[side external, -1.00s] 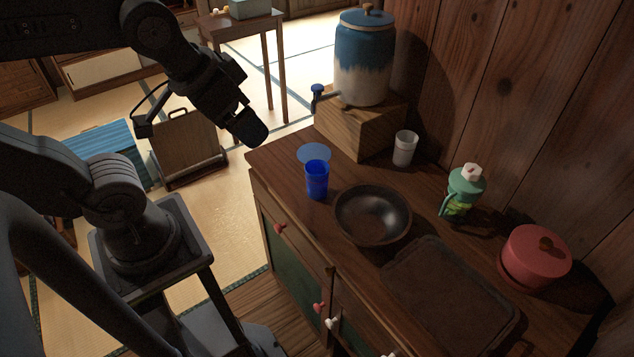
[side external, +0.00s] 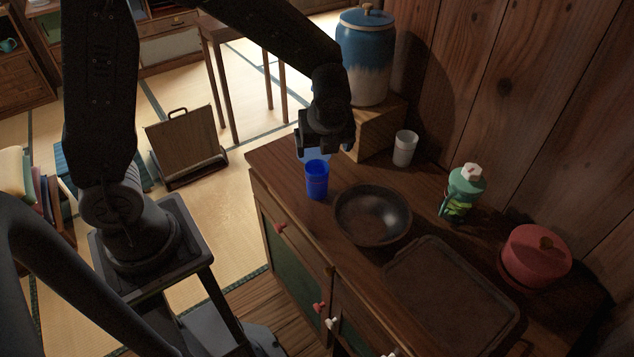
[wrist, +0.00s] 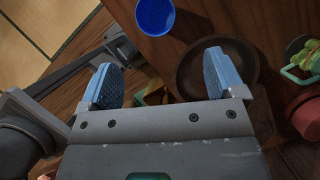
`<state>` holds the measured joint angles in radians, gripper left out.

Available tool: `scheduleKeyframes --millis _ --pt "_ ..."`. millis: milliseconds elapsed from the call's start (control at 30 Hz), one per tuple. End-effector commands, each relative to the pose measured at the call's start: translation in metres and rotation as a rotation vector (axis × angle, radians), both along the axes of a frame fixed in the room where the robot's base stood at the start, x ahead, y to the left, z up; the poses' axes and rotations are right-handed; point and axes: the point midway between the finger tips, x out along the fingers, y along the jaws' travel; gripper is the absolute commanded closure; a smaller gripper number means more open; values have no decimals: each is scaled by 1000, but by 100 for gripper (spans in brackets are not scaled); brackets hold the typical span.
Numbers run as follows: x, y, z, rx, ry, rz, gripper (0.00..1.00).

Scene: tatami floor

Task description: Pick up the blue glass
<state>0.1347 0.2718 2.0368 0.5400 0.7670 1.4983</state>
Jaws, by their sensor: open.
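The blue glass (side external: 316,183) stands upright near the left edge of the wooden cabinet top. In the wrist view its round open rim (wrist: 155,15) shows at the top edge, beyond the fingertips. My gripper (side external: 325,150) is just behind and above the glass in the side view. In the wrist view the two blue finger pads (wrist: 162,75) are wide apart with nothing between them. The glass lies outside them, and I see no contact.
A dark bowl (side external: 372,215) sits right of the glass, with a dark tray (side external: 450,295) in front. A white cup (side external: 405,148), a green lidded bottle (side external: 462,192) and a red pot (side external: 536,256) stand farther right. The blue-and-white dispenser (side external: 365,60) rests on a wooden block behind.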

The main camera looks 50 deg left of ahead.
Motion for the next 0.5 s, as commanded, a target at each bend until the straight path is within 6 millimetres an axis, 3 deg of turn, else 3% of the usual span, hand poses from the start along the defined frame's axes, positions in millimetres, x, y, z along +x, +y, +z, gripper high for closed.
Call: scheduleKeyframes --millis 500 --pt "15 27 -74 12 19 -32 11"
